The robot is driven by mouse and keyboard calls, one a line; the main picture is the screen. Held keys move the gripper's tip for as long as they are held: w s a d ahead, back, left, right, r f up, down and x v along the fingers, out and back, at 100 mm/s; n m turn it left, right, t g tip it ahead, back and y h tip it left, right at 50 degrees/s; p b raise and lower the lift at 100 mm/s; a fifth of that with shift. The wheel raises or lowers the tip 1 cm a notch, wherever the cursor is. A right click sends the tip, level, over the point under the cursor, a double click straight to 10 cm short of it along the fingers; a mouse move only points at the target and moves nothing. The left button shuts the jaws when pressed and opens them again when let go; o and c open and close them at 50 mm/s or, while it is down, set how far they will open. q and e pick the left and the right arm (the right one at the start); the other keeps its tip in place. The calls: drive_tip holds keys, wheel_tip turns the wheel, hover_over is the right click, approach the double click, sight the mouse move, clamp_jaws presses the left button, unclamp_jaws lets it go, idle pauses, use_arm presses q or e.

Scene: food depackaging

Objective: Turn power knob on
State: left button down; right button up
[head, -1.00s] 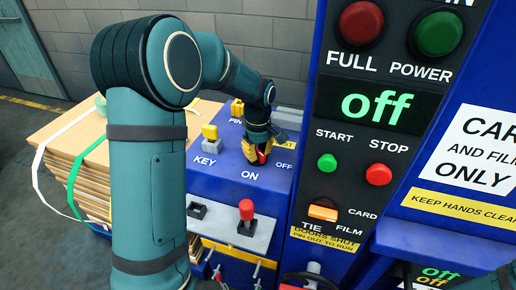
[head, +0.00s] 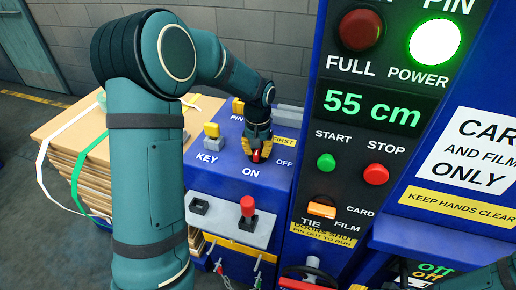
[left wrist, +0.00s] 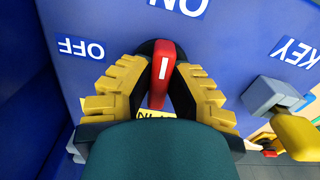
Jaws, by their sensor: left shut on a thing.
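The power knob (left wrist: 163,75) is red with a white line and a dark round base. In the left wrist view its line points toward the ON label (left wrist: 180,5), away from the OFF label (left wrist: 81,48). My left gripper (left wrist: 161,85) has yellow stepped fingers on both sides of the knob and is shut on it. In the head view the left gripper (head: 257,152) is over the knob on the blue panel, above the ON label (head: 250,172). The display (head: 374,110) reads 55 cm in green. The power light (head: 435,43) glows bright green. The right gripper is not visible.
A yellow and grey key switch (head: 212,137) stands left of the knob. A red-topped lever (head: 247,210) is in front. The tall black control column (head: 330,150) rises at the right. Stacked cardboard (head: 75,135) lies at the left.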

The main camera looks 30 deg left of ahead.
use_arm(q)
drive_tip(key=shift+s+f+m, duration=0.1)
drive_tip(key=shift+f+m, duration=0.05)
drive_tip(key=shift+m, duration=0.45)
drive_tip(key=c, duration=0.9)
unclamp_jaws()
drive_tip(key=shift+r, duration=0.55)
wheel_tip(320, 180, up, 11)
